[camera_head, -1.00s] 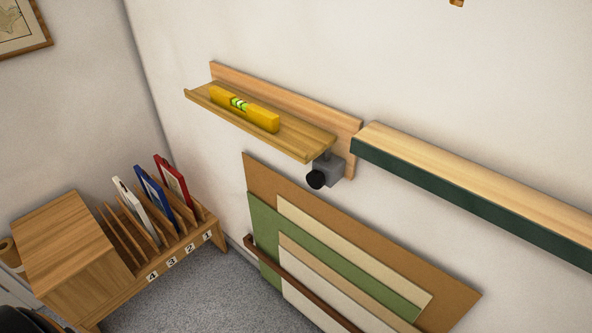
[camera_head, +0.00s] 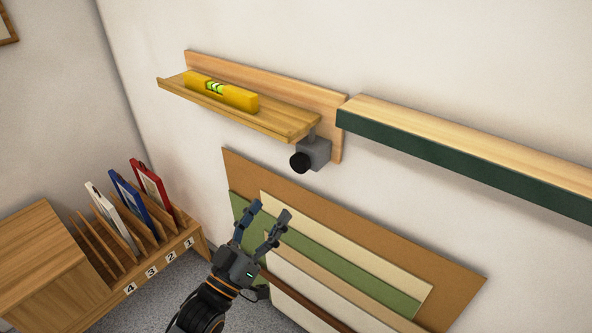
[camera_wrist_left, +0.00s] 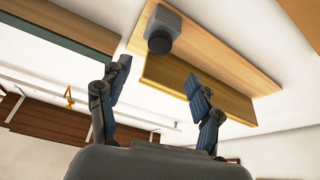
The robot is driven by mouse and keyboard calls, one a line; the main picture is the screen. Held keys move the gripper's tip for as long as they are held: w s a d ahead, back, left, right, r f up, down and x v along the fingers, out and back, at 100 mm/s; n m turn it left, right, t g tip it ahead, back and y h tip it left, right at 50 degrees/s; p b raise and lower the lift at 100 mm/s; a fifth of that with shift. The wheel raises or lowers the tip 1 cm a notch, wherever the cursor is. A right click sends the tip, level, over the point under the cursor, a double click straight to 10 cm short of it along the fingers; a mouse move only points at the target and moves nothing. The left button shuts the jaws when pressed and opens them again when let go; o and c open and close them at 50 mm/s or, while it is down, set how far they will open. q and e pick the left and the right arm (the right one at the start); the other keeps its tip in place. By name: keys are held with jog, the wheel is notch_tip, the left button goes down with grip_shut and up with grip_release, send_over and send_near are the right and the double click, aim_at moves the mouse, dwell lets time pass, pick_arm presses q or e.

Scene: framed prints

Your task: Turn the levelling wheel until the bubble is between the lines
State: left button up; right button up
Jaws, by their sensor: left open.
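A yellow spirit level (camera_head: 222,92) lies on the wooden picture ledge (camera_head: 285,122) on the wall. Its green vial (camera_head: 214,87) shows, but the bubble is too small to place against the lines. The black levelling wheel (camera_head: 299,162) sticks out of a grey block (camera_head: 317,152) under the ledge's right end. My left gripper (camera_head: 270,209) is open and empty, below and to the left of the wheel, in front of the leaning boards. In the left wrist view the wheel (camera_wrist_left: 159,43) shows beyond and between the open fingers (camera_wrist_left: 157,82), apart from them. My right gripper is not in view.
A green-fronted wooden shelf (camera_head: 460,160) juts from the wall right of the ledge. Several flat boards (camera_head: 400,255) lean against the wall below. A numbered wooden rack (camera_head: 150,262) with framed prints (camera_head: 152,186) stands at the left. The space before the wheel is free.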

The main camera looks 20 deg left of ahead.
aim_at(296, 167)
pick_arm(q)
jog(key=p+x, duration=0.1)
jog(key=x, duration=1.1)
jog(key=shift+f+p, duration=0.15)
jog(key=shift+p, duration=0.2)
jog(key=c, duration=1.2)
jog(key=shift+o, duration=0.2)
jog(key=shift+m, duration=0.5)
jog(key=m+h, duration=0.2)
jog(key=m, duration=0.1)
jog(key=shift+g, duration=0.4)
jog(key=shift+a+m+g+h, duration=0.1)
jog(key=shift+m+g+h, duration=0.1)
jog(key=shift+m+h, duration=0.7)
jog(key=shift+a+m+g+h, duration=0.1)
jog(key=shift+m+g+h, duration=0.15)
jog(key=shift+m, duration=1.15)
jog(key=shift+h, duration=0.25)
